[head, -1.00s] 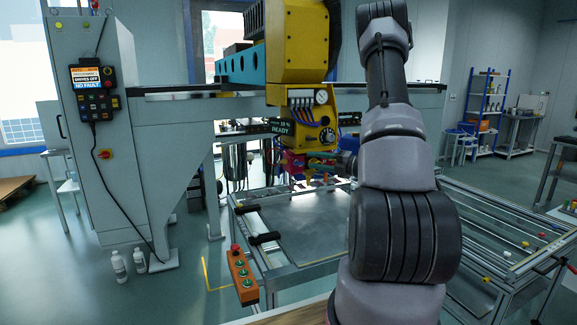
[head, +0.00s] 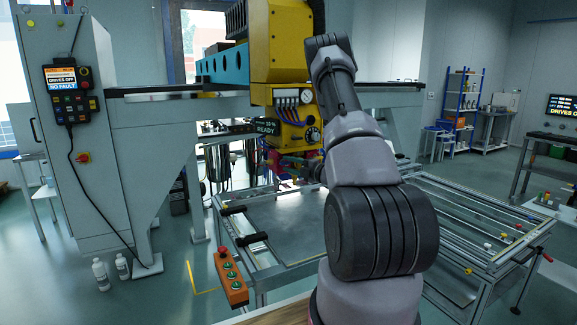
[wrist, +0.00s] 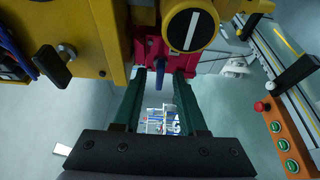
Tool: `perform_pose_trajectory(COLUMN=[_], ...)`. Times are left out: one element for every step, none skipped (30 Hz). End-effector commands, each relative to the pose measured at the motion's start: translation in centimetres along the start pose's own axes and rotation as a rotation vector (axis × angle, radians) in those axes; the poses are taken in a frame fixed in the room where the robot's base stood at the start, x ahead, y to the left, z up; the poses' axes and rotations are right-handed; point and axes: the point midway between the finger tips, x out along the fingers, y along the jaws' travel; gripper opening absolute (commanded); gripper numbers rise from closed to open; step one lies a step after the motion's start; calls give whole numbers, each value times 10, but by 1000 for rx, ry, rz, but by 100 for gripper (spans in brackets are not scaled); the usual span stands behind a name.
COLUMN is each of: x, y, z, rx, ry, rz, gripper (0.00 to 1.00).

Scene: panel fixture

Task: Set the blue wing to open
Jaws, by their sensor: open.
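A small blue wing (wrist: 160,76) stands out from a red-pink block (wrist: 154,47) under the yellow machine head. In the wrist view it lies between the two dark green fingers of my gripper (wrist: 160,84). The gripper is open, with a finger on each side of the wing; I see no clear contact. In the head view my gripper (head: 300,163) is at the lower front of the yellow head, and my arm partly covers it. The wing's exact angle is hard to read end-on.
The yellow machine head (head: 287,45) carries a gauge and a black knob (wrist: 190,30) close beside my gripper. A frame table (head: 285,222) stands below. An orange button box (head: 232,280) is at its front left corner. A grey cabinet (head: 75,130) stands at left.

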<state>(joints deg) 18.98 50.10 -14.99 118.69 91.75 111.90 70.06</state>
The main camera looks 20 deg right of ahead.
Motion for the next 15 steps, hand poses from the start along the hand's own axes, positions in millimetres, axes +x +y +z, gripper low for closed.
perform_pose_trajectory(x=[3,4,4,5,5,5,5,5,5,5,5,5,5,5,5], y=[0,0,0,0,0,0,0,0,0,0,0,0,0,0,0], z=[0,0,0,0,0,0,0,0,0,0,0,0,0,0,0], rx=[0,0,0,0,0,0,0,0,0,0,0,0,0,0,0], ry=[1,0,-1,-1,-1,-1,-1,-1,-1,-1,-1,-1,-1,-1,-1], rz=[-1,-1,-1,-1,-1,-1,-1,-1,-1,-1,-1,-1,0,0,0], gripper=[41,41,41,41,41,41,41,41,41,41,34,18,7,0,0])
